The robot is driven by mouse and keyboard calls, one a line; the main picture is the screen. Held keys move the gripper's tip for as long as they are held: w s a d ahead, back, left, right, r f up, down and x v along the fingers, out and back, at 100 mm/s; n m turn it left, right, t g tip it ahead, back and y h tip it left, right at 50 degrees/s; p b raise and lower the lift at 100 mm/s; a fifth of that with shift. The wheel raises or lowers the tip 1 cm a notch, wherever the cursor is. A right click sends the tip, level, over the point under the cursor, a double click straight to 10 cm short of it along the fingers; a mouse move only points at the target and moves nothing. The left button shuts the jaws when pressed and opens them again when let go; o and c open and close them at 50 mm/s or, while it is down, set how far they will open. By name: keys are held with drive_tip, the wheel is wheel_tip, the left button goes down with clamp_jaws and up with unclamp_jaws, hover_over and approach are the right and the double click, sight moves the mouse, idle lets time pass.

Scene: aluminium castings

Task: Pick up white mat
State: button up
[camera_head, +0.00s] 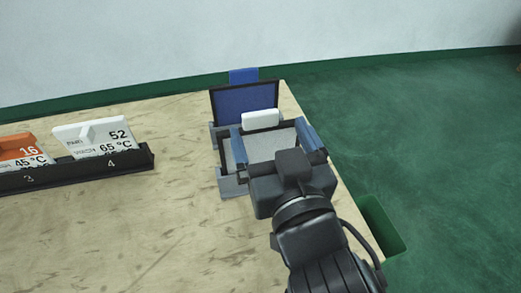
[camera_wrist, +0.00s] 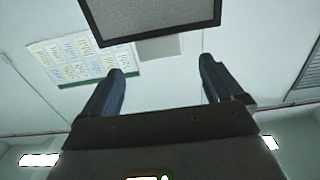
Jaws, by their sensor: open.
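A pale, white-grey flat piece (camera_head: 268,145) lies in a dark-framed fixture near the table's right edge; it looks like the white mat, but I cannot be sure. A small white block (camera_head: 260,119) stands at its back edge. My gripper (camera_head: 275,135) is over the fixture, its blue-grey fingers spread to either side of the pale piece, with my wrist hiding its front. In the wrist view my gripper (camera_wrist: 160,68) is open with nothing between the fingertips. A dark-framed grey panel (camera_wrist: 155,18) shows beyond them. I cannot tell whether the fingers touch anything.
The fixture has an upright blue panel (camera_head: 246,102) at its back. A black rack (camera_head: 80,172) at left holds an orange card (camera_head: 20,150) and a white card (camera_head: 95,138) marked 52. The table (camera_head: 140,235) is clear in front. A green bin (camera_head: 382,225) stands off the right edge.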

sight(261, 117)
drive_tip(key=p+x, duration=0.1)
drive_tip(key=x, duration=0.5)
drive_tip(key=shift+a+f, duration=0.1)
drive_tip(key=shift+f, duration=0.05)
drive_tip(key=c, duration=1.4)
